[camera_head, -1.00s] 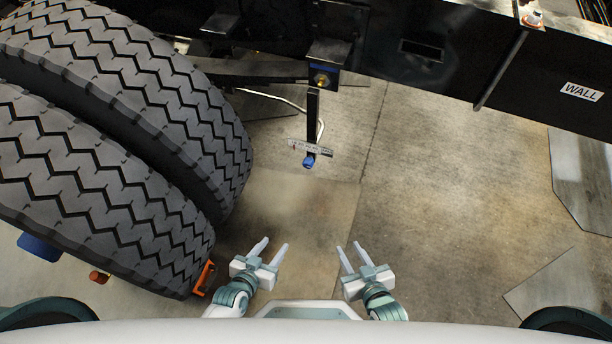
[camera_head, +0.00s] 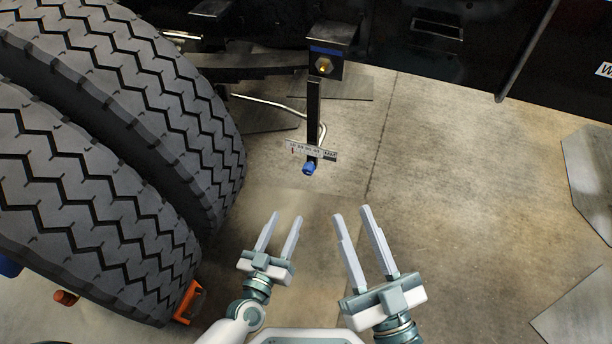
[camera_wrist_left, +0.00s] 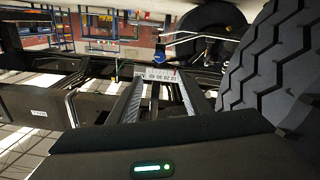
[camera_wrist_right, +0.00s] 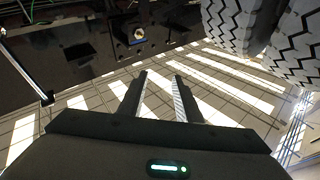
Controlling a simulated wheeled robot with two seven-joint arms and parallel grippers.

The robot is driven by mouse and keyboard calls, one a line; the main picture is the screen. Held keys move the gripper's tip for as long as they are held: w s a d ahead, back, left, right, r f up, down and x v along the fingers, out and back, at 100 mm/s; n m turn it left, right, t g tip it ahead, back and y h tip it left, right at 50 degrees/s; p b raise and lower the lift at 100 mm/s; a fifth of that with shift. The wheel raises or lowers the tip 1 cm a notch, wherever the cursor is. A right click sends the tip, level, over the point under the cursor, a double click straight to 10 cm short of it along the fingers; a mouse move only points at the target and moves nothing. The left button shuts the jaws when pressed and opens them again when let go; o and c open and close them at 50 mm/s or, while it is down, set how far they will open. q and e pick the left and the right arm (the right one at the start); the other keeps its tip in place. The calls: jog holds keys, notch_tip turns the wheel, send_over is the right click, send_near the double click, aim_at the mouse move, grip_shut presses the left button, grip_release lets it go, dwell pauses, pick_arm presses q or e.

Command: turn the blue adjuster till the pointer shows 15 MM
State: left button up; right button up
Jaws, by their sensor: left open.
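The blue adjuster (camera_head: 309,168) hangs at the lower end of a black arm (camera_head: 313,110) under the chassis. The scale also shows in the left wrist view (camera_wrist_left: 160,75), partly behind the fingers. My left gripper (camera_head: 281,226) is open and empty, nearer to me than the adjuster and slightly left. My right gripper (camera_head: 355,222) is apart from the adjuster, to its right, with its fingers spread and nothing between them.
Large dual tires (camera_head: 110,150) stand close on the left, with an orange chock (camera_head: 188,302) at their foot. The black chassis beam (camera_head: 450,40) with a brass fitting (camera_head: 323,66) lies beyond. A thin pale hose (camera_head: 270,103) runs behind the arm.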

pick_arm(q)
jog(key=shift+w, duration=0.15)
jog(key=b, duration=0.2)
send_near(307, 172)
jog(key=w, duration=0.1)
jog(key=b+x, duration=0.1)
jog(key=x, duration=0.6)
jog(key=shift+d+f, duration=0.1)
jog(key=shift+f, duration=0.05)
jog(key=shift+w+d, duration=0.2)
jog(key=shift+w, duration=0.45)
pick_arm(e)
notch_tip(307, 172, up, 8)
jog(key=s+d+t+y, duration=0.1)
jog(key=d+t, duration=0.1)
jog(key=t, duration=0.3)
jog(key=shift+s+d+f, duration=0.15)
jog(key=shift+s+d, duration=0.15)
jog(key=shift+s, duration=0.1)
pick_arm(q)
jog(key=c, duration=1)
